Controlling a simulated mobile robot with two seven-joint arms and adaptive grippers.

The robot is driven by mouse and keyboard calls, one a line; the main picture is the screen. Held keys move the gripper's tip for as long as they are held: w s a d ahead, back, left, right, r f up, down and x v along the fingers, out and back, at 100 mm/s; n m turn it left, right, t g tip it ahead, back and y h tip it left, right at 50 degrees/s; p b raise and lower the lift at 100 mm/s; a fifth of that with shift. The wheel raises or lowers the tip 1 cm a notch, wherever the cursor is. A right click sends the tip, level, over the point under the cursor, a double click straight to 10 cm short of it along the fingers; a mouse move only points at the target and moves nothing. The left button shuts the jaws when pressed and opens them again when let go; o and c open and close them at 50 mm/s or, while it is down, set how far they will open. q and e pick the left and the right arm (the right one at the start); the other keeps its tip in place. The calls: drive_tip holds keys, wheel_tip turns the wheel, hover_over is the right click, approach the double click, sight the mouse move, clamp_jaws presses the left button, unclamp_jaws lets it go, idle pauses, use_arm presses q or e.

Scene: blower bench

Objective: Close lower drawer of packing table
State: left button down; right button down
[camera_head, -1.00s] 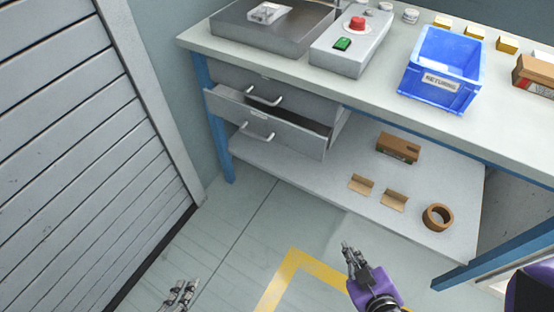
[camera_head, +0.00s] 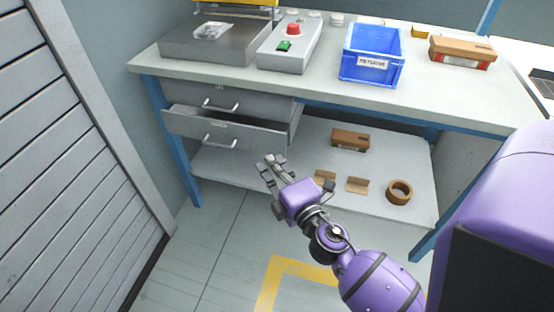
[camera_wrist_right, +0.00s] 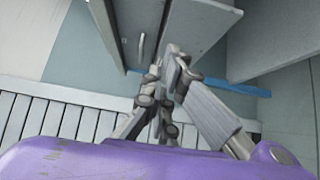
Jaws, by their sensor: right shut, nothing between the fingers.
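The packing table (camera_head: 318,88) has two grey drawers under its left end. The lower drawer (camera_head: 190,127) is pulled out, with its open top and inside showing, and a light bar handle (camera_head: 220,143) on its front. The upper drawer (camera_head: 180,96) looks shut. My right gripper (camera_head: 269,166) is in front of and below the lower drawer's right end, apart from its handle in the head view. It is shut and empty. In the right wrist view the gripper (camera_wrist_right: 168,75) shows close to a grey panel with a handle (camera_wrist_right: 141,47); whether it touches is unclear. My left gripper is out of view.
The lower shelf (camera_head: 300,203) holds a brown box (camera_head: 350,139), cardboard pieces (camera_head: 357,185) and a tape roll (camera_head: 399,192). A blue crate (camera_head: 371,72) stands on top. A slatted shutter (camera_head: 60,170) is at left. The floor before the drawers is free.

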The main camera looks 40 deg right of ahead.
sight(275, 132)
drive_tip(key=shift+w+d, duration=0.6)
drive_tip(key=shift+w, duration=0.55)
drive_tip(key=shift+w+d, duration=0.65)
drive_tip(key=shift+w, duration=0.5)
drive_tip(key=shift+w+d, duration=0.6)
drive_tip(key=shift+w, duration=0.55)
drive_tip(key=w+d, duration=0.2)
drive_tip(key=d, duration=0.1)
drive_tip(key=shift+w+d, duration=0.2)
drive_tip(key=shift+w, duration=0.2)
drive_tip(key=shift+w+d, duration=0.1)
drive_tip(key=shift+d, duration=0.15)
drive_tip(key=shift+r, duration=0.1)
